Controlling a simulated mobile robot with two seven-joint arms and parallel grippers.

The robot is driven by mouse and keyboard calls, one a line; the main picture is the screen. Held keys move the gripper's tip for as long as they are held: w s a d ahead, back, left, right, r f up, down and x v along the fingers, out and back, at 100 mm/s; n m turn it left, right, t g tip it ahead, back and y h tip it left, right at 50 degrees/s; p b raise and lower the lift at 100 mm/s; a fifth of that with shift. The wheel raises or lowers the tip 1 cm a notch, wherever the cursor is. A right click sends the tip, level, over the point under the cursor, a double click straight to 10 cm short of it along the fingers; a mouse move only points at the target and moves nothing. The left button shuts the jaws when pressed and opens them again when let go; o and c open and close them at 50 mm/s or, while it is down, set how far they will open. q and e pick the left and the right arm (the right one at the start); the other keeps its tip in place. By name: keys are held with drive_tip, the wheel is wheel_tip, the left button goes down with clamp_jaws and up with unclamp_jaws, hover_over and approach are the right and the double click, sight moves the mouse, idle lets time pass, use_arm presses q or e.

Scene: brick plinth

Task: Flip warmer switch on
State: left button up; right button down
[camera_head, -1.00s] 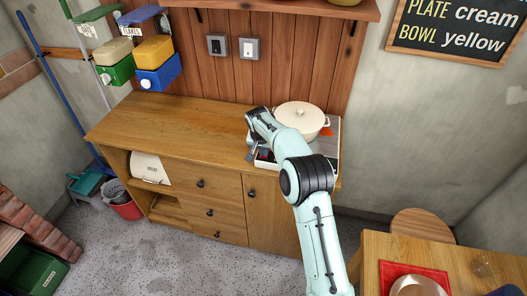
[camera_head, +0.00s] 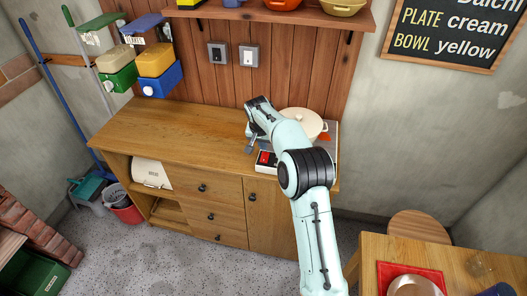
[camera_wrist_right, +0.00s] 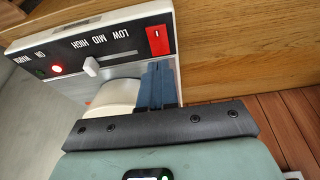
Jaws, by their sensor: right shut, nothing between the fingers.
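The warmer is a pale appliance on the wooden cabinet, with a black front panel (camera_wrist_right: 110,42) in the right wrist view. The panel carries a red rocker switch (camera_wrist_right: 158,40), a white slider (camera_wrist_right: 90,67) by the LOW MID HIGH marks, and a glowing red lamp (camera_wrist_right: 57,69) near the ON and WARM labels. The red switch also shows in the head view (camera_head: 264,158). A cream lidded pot (camera_head: 302,122) stands on the warmer, partly behind my arm. My right gripper (camera_head: 252,146) is shut and empty, close to the panel; its fingers (camera_wrist_right: 160,84) appear near the switch. My left gripper is out of view.
The cabinet top (camera_head: 190,122) is clear to the left of the warmer. Wall switches (camera_head: 248,55) sit above the cabinet. A table with a red mat (camera_head: 398,273) is at the lower right.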

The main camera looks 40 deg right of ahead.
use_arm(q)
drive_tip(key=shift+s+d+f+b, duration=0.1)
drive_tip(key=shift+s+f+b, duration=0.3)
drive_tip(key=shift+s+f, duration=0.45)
use_arm(e)
drive_tip(key=s+a+r, duration=0.2)
drive_tip(key=a+r, duration=0.1)
drive_tip(key=r, duration=0.3)
drive_tip(key=shift+s+a+r, duration=0.15)
drive_tip(key=shift+s+r, duration=0.2)
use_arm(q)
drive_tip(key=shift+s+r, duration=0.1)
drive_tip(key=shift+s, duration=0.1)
use_arm(e)
drive_tip(key=shift+s, duration=0.15)
